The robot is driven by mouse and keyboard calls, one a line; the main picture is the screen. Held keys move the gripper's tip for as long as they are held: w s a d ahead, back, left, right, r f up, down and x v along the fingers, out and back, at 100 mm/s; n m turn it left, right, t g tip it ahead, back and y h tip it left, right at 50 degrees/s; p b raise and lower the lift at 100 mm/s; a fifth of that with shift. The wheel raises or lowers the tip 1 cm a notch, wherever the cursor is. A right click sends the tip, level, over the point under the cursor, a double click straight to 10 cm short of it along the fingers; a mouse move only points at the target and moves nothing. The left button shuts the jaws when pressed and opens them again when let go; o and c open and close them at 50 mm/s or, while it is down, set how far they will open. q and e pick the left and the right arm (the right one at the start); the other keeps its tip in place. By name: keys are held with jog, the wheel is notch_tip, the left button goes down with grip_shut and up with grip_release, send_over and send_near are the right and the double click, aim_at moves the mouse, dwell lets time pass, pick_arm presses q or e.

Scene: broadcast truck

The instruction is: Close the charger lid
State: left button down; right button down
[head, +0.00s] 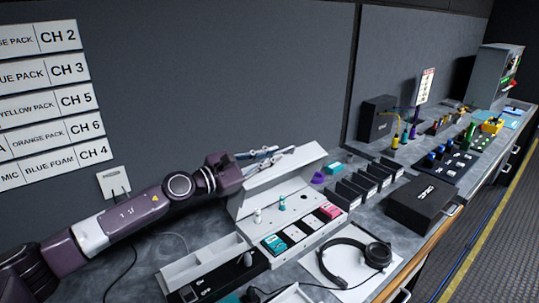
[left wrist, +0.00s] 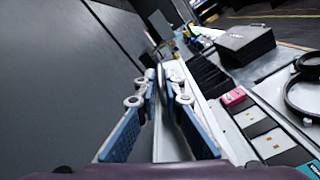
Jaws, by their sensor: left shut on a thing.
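The white charger (head: 302,207) stands on the grey counter in the middle of the head view. Its long lid (head: 287,169) is raised along the back edge and tilted, not lying over the slots. Teal, dark and pink packs sit in the charger's front slots. My left gripper (head: 268,157) reaches in from the left behind the lid, at its upper edge. In the left wrist view, its blue-padded fingers (left wrist: 160,88) are shut on the lid, whose pale edge runs between them. My right gripper is not in view.
A headset (head: 345,262) lies on a white sheet at the front. A black box (head: 423,203) and a row of dark dividers (head: 366,184) stand right of the charger. The grey wall rises close behind the lid.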

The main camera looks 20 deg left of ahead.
pick_arm(q)
jog(key=shift+r, duration=0.1)
jog(key=c, duration=2.1)
grip_release()
jog(key=v, duration=0.8)
jog(key=shift+a, duration=0.1)
jog(key=v, duration=0.4)
jog(key=shift+c, duration=0.5)
